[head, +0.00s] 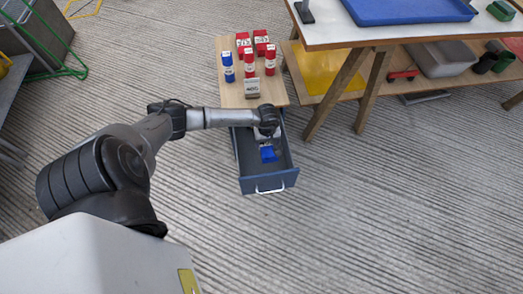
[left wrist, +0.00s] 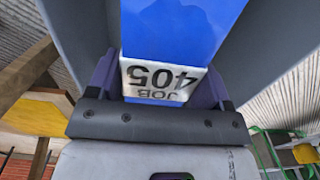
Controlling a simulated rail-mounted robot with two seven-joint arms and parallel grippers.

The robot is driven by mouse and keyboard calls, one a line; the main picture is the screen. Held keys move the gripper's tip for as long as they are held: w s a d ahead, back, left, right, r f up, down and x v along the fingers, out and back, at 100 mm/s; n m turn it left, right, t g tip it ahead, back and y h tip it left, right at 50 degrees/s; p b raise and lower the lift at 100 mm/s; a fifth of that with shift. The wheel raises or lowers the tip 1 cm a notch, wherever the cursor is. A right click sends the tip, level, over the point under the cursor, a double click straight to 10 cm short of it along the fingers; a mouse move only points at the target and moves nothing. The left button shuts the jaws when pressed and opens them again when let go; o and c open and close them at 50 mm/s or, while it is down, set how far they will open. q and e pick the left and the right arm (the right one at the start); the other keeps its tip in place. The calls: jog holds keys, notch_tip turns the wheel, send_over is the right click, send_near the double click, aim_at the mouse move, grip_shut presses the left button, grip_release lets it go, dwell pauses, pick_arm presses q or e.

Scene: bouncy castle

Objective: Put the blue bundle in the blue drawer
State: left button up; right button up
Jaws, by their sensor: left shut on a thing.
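The blue bundle (head: 268,155) is in my left gripper (head: 267,146), over the open blue drawer (head: 283,181). The drawer is pulled out toward the viewer, with a light handle on its front. In the left wrist view the bundle (left wrist: 170,30) fills the upper middle, and its white label reads "JOB 405". The jaws of my left gripper (left wrist: 158,90) are shut on it from both sides. The drawer's grey inside walls show around the bundle there. I cannot tell whether the bundle touches the drawer floor. My right gripper is not in view.
On the wooden cabinet top (head: 237,98) above the drawer stand several red bundles (head: 270,60), a blue one (head: 228,67) and a grey block (head: 252,88). A table (head: 400,28) with a blue tray (head: 410,8) stands to the right. The floor in front of the drawer is clear.

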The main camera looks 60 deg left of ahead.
pick_arm(q)
notch_tip(320, 180, down, 7)
jog(key=b, duration=0.4)
jog(key=shift+s+f, duration=0.1)
notch_tip(320, 180, down, 3)
jog(key=shift+r+b, duration=0.1)
jog(key=shift+b, duration=1)
jog(key=o, duration=1)
